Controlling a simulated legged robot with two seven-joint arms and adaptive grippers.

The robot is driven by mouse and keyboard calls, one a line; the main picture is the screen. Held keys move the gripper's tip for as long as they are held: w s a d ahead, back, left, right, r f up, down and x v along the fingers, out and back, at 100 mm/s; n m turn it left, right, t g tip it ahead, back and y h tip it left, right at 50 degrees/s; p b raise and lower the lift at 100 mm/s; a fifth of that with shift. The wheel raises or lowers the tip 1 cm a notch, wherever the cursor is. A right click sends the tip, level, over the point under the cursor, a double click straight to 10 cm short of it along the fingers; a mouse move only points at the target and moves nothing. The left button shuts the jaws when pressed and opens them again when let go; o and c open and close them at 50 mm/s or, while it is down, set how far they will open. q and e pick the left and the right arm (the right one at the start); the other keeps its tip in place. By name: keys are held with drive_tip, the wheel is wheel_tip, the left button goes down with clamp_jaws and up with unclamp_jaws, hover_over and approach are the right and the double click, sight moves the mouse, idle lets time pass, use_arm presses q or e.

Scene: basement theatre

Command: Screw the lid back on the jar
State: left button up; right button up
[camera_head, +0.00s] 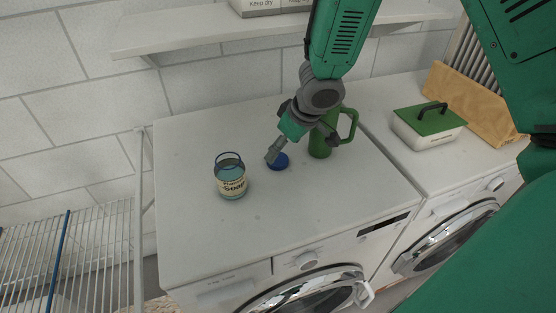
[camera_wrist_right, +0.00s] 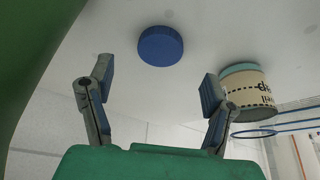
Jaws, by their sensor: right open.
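The jar (camera_head: 231,183) is a clear glass with blue-green contents, a soap label and a wire-like loop at its open top. It stands upright on the white washing machine top (camera_head: 215,240), and it also shows at the right of the right wrist view (camera_wrist_right: 250,92). The round blue lid (camera_head: 280,163) lies flat on the same top, right of the jar; it is also in the right wrist view (camera_wrist_right: 160,46). My right gripper (camera_head: 272,154) is open just above the lid and partly covers it. In the wrist view its fingers (camera_wrist_right: 157,85) are apart with nothing between them. My left gripper is not in view.
A green jug (camera_head: 319,143) with a handle stands close behind my right gripper. A shelf (camera_head: 200,36) runs above. The front of the machine top is clear.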

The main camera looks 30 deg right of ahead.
sight(278, 159)
drive_tip(key=shift+w+a+f, duration=0.1)
drive_tip(key=shift+a+f, duration=0.05)
drive_tip(key=shift+f, duration=0.15)
drive_tip(key=b+x, duration=0.2)
drive_tip(key=x, duration=0.1)
drive_tip(key=shift+f, duration=0.4)
drive_tip(key=shift+w+f, duration=0.35)
drive_tip(key=shift+f, duration=0.05)
drive_tip(key=shift+s+d+r, duration=0.1)
drive_tip(key=shift+d, duration=0.15)
drive_tip(key=c, duration=0.8)
drive_tip(key=shift+a, duration=0.15)
drive_tip(key=shift+c, duration=0.2)
drive_tip(key=shift+r, duration=0.1)
wheel_tip(278, 159, up, 10)
drive_tip(key=p, duration=0.7)
